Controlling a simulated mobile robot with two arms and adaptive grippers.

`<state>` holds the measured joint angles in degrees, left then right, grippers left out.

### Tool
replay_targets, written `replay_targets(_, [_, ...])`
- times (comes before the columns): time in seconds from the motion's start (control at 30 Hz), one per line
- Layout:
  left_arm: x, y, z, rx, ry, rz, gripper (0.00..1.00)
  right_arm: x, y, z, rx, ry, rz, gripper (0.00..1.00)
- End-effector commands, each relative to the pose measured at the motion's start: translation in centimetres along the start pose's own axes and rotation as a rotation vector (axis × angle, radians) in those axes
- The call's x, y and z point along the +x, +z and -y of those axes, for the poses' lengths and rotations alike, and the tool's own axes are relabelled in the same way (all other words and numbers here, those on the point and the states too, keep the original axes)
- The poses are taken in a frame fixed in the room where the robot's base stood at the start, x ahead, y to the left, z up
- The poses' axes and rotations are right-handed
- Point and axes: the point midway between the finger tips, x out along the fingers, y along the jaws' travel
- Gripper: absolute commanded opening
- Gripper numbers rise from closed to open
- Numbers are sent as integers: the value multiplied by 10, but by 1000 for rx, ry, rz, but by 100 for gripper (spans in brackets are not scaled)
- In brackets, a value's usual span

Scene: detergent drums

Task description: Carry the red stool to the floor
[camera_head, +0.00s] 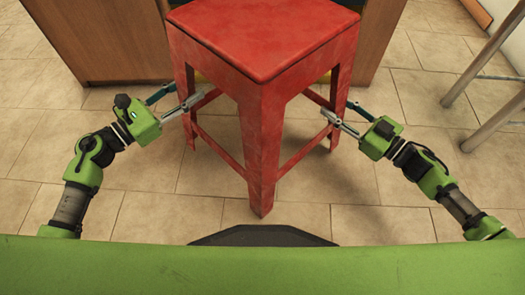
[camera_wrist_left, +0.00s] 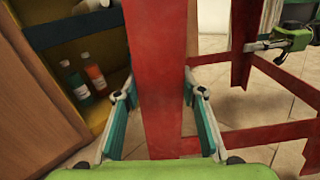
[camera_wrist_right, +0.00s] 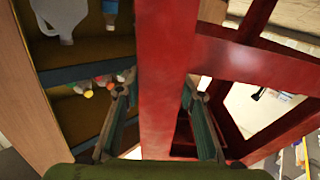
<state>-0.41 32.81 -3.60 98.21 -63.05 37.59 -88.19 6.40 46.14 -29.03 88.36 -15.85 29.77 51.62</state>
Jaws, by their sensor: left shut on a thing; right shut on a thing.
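The red stool (camera_head: 262,42) is upright in the middle of the head view, one corner leg towards me. My left gripper (camera_head: 187,95) is closed around its left leg, which runs between the fingers in the left wrist view (camera_wrist_left: 163,95). My right gripper (camera_head: 342,112) is closed around its right leg, which shows between the fingers in the right wrist view (camera_wrist_right: 165,100). The tiled floor (camera_head: 150,215) is below the stool. I cannot tell whether the leg ends touch it.
A wooden cabinet stands close behind the stool, with its left part (camera_head: 100,40) and right part (camera_head: 382,35) showing. Its shelves hold bottles (camera_wrist_left: 95,75). Metal legs (camera_head: 485,55) of another piece of furniture stand at the right. The floor either side in front is clear.

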Motion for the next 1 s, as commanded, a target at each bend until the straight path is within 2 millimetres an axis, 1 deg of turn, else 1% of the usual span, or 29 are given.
replay_targets(0.03, [2,1,6,-3,-16,5,0,2,-4,6,1,-14,-14,0])
replay_targets(0.27, [2,-7,7,-3,-16,5,0,2,4,6,1,-14,-14,0])
replay_targets(1.0, [2,-44,10,-3,-16,5,0,2,41,10,1,-14,-14,0])
